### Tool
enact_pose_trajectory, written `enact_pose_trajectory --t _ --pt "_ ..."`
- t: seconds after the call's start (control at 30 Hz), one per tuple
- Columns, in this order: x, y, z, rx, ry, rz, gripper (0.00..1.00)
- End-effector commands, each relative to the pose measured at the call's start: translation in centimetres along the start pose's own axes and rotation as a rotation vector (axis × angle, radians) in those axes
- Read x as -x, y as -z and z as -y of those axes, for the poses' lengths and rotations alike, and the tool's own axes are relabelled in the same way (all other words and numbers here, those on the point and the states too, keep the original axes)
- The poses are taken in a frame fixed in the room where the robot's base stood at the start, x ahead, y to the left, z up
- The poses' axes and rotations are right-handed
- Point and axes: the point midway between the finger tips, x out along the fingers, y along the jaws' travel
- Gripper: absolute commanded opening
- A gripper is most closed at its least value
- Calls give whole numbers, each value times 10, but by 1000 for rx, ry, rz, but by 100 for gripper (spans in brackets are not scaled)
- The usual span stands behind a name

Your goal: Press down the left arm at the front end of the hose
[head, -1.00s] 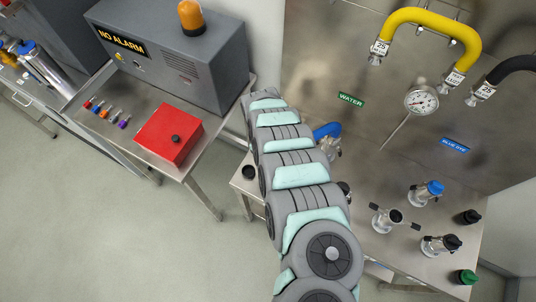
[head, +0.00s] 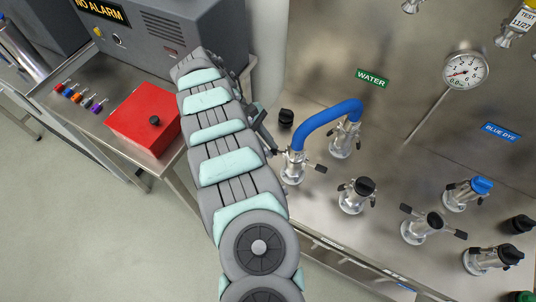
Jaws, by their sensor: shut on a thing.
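The blue hose (head: 328,121) arches between two metal couplings on the steel bench. Its front end sits on the front coupling (head: 293,168), and its back end is on the rear coupling (head: 341,140). The front coupling's dark right arm (head: 318,168) sticks out to the side. Its left arm (head: 276,153) is a short dark piece, partly hidden by my gripper. My gripper (head: 268,143) shows only as a dark edge beside my arm, which hides most of it. It is shut at the left arm.
Capped fittings stand to the right, including a black-capped one (head: 357,194) and a blue-capped one (head: 468,193). A black cap (head: 286,117) is behind the hose. A red box (head: 145,126) lies on the left table. A gauge (head: 464,70) is on the panel.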

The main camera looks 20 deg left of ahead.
Motion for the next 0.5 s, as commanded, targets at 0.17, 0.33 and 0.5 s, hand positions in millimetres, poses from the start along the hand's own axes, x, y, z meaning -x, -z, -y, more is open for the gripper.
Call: enact_pose_trajectory --t 0.17,0.33,0.5 --pt "-10 9 0 1 -2 62 0" --pt "-10 8 1 4 0 105 0" --pt "-10 6 0 2 0 126 0"
